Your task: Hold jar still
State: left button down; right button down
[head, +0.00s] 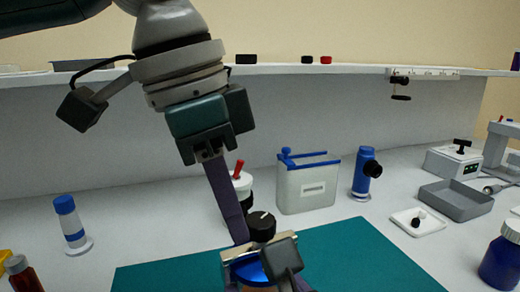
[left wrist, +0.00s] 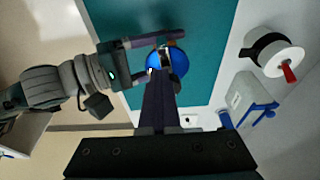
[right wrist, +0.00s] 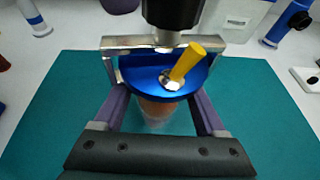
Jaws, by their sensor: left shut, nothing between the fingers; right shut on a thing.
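A jar (right wrist: 158,112) with orange-brown lower contents is held upright between the purple fingers of my right gripper (right wrist: 155,100), over the teal mat (right wrist: 60,115). A round blue top (right wrist: 140,85) covers it, with a yellow piece (right wrist: 186,62) leaning on it. A silver bracket (right wrist: 110,42) with a black knob (head: 261,225) spans the top. In the head view my right gripper is mostly hidden behind the bracket and its own arm. My left gripper (head: 240,238) is shut and empty, pointing down at the blue top from above; I cannot tell whether it touches it.
A white box with a blue frame (head: 306,190) and a blue bottle-like device (head: 365,178) stand behind the mat. A blue-capped tube (head: 70,222) stands at left. A grey tray (head: 455,200) and a dark blue jar (head: 500,262) are at right. The mat's right part is clear.

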pick_arm(q)
jog(key=shift+w, duration=0.2)
jog(key=shift+w+a, duration=0.25)
jog(key=shift+w, duration=0.65)
dwell(0.4)
jog(key=d+v, duration=0.1)
jog(key=v, duration=0.4)
jog(key=shift+w+a+r, duration=0.15)
jog(key=shift+a+r, duration=0.25)
jog(key=shift+r, duration=0.15)
